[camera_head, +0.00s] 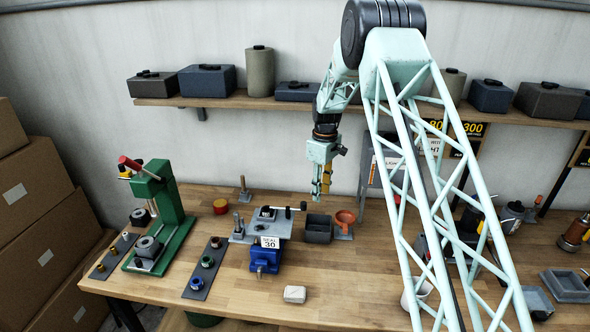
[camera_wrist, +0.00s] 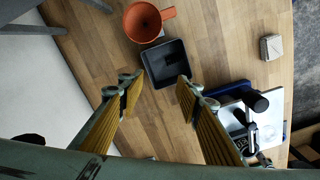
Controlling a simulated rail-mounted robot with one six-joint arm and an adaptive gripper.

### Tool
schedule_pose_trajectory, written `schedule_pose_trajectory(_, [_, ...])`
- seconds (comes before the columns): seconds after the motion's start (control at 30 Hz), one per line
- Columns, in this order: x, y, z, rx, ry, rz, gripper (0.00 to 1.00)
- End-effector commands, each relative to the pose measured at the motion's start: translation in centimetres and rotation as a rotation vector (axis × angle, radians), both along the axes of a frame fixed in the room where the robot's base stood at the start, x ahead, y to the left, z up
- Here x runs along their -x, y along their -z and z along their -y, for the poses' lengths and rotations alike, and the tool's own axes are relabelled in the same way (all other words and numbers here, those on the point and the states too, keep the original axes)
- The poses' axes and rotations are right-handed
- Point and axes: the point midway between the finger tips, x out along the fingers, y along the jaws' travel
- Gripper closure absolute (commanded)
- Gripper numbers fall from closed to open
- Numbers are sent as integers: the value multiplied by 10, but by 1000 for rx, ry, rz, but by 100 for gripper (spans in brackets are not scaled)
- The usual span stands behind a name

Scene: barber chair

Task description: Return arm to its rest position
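My gripper (camera_head: 321,190) hangs from my pale green lattice arm above the back of the wooden workbench. In the wrist view my gripper (camera_wrist: 155,88) has its two yellow-padded fingers spread wide apart, with nothing between them. Below the fingers are a dark square tray (camera_wrist: 168,64) and an orange cup (camera_wrist: 143,22), both on the bench. In the head view the dark tray (camera_head: 319,230) and the orange cup (camera_head: 345,219) are below and slightly right of my gripper, clear of it.
A blue vise (camera_head: 265,257) with a card reading 30 stands left of the tray. A green press (camera_head: 160,215) is further left. A white block (camera_head: 295,294) lies near the front edge. A wall shelf (camera_head: 230,102) with several boxes runs behind my arm. The front middle bench is mostly clear.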

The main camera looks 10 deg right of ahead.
Motion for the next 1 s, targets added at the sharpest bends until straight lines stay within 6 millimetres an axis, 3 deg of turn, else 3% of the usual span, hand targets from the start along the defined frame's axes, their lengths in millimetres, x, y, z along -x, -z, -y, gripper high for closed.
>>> schedule_pose_trajectory(0.17, [1,-4,0,0,4,3,68])
schedule_pose_trajectory(0.37, [10,-22,0,0,24,11,68])
schedule_pose_trajectory(1.0, [72,-116,1,-4,142,59,68])
